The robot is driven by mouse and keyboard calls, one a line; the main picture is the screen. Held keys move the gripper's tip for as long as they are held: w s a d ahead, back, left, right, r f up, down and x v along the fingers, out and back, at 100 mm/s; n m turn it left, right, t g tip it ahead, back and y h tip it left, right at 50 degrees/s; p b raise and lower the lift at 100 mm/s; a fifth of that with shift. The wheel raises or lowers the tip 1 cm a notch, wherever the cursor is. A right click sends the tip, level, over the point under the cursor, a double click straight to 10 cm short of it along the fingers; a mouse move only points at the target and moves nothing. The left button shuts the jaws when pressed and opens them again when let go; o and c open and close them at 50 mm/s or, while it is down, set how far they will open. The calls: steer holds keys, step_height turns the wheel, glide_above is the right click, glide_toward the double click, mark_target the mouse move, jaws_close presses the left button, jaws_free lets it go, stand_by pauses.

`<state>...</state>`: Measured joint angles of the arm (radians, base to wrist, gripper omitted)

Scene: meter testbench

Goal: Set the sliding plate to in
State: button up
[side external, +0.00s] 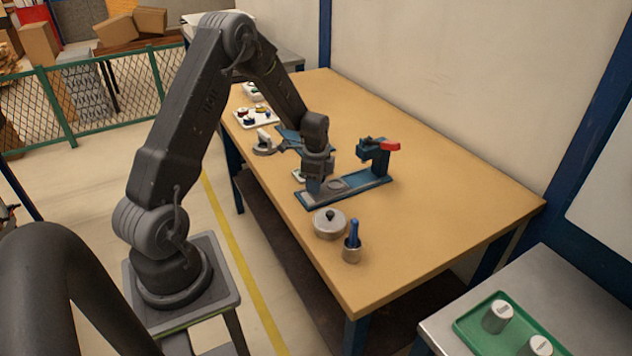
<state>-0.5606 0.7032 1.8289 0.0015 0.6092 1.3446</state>
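The test fixture with its long blue base (375,187) lies on the wooden table, with a blue upright post (376,158) and a red lever (391,145) at its right end. A grey sliding plate (337,184) lies along the base, toward its left end and apart from the post. My gripper (314,186) points down over the left end of the fixture, beside the plate. A small blue part shows right at the fingertips. The fingers are small and dark here, so I cannot tell whether they are open, shut or touching it.
A round silver lidded pot (329,224) and a metal cup with a blue-handled tool (352,251) stand in front of the fixture. A white button panel (256,117) and a grey round device (264,145) lie behind my arm. The table's right side is clear.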

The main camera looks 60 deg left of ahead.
mark_target(331, 186)
jaws_close()
steer(key=shift+w, duration=2.5)
steer(key=shift+o, duration=1.5)
jaws_free()
steer(key=shift+r, duration=0.1)
step_height(331, 186, up, 14)
steer(key=shift+f, duration=0.2)
